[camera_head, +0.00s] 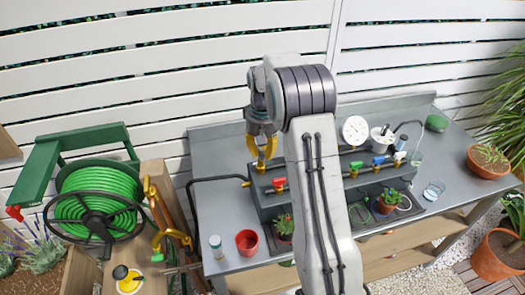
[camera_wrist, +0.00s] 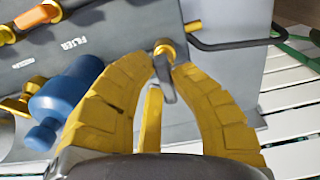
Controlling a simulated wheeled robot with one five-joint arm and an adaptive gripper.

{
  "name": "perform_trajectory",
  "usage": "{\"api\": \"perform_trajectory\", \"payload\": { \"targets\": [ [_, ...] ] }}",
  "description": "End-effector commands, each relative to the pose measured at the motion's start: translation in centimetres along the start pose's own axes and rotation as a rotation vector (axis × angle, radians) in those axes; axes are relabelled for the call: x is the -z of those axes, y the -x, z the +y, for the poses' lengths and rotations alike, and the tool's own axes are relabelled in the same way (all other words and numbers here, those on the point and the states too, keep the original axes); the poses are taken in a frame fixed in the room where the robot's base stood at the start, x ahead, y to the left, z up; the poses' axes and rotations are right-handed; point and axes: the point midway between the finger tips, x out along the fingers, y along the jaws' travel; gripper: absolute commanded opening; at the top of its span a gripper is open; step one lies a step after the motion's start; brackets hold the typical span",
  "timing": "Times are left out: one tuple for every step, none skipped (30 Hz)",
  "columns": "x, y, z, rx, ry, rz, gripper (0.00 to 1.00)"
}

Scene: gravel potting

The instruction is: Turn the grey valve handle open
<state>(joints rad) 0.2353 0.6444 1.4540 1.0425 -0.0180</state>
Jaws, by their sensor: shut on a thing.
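The grey valve handle (camera_wrist: 165,80) is a small lever hanging below a brass stem (camera_wrist: 164,48) on the grey panel in the wrist view. My gripper (camera_wrist: 163,62) has its two yellow fingers closed around it, one on each side. A narrow yellow piece lies between the fingers, just below the handle. In the head view my gripper (camera_head: 265,148) is at the left end of the grey panel box, over a brass fitting (camera_head: 261,163). The handle itself cannot be made out there, and my arm hides the middle of the box.
Beside my left finger is a blue fitting (camera_wrist: 72,95), with an orange handle (camera_wrist: 45,18) above it. A dark pipe (camera_wrist: 235,43) runs right of the handle. A red cup (camera_head: 247,242) and a small bottle (camera_head: 216,247) stand on the bench; a hose reel (camera_head: 97,205) is left.

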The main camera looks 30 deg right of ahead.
Motion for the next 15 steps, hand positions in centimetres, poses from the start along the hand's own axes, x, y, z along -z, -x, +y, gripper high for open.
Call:
{"api": "perform_trajectory", "payload": {
  "targets": [
    [-0.09,-0.16,0.0,0.0,0.009,-0.005,0.0],
    [-0.09,-0.16,0.01,0.0,0.015,-0.005,0.0],
    [-0.09,-0.16,0.01,0.0,0.021,-0.005,0.0],
    [-0.09,-0.16,0.01,0.0,0.025,-0.005,0.0],
    [-0.09,-0.16,0.01,0.0,0.028,-0.005,0.0],
    [-0.09,-0.17,0.01,0.0,0.031,-0.005,0.0],
    [-0.09,-0.17,0.01,0.0,0.032,-0.005,0.0],
    [-0.09,-0.17,0.01,0.0,0.033,-0.005,0.0],
    [-0.09,-0.17,0.01,0.0,0.034,-0.005,0.0],
    [-0.09,-0.17,0.01,0.0,0.034,-0.005,0.0],
    [-0.09,-0.17,0.01,0.0,0.035,-0.005,0.0],
    [-0.09,-0.18,0.01,0.0,0.035,-0.005,0.0],
    [-0.09,-0.18,0.01,0.0,0.034,-0.005,0.0],
    [-0.1,-0.18,0.01,0.0,0.034,-0.005,0.0],
    [-0.1,-0.18,0.01,0.0,0.034,-0.005,0.0]
  ]
}}
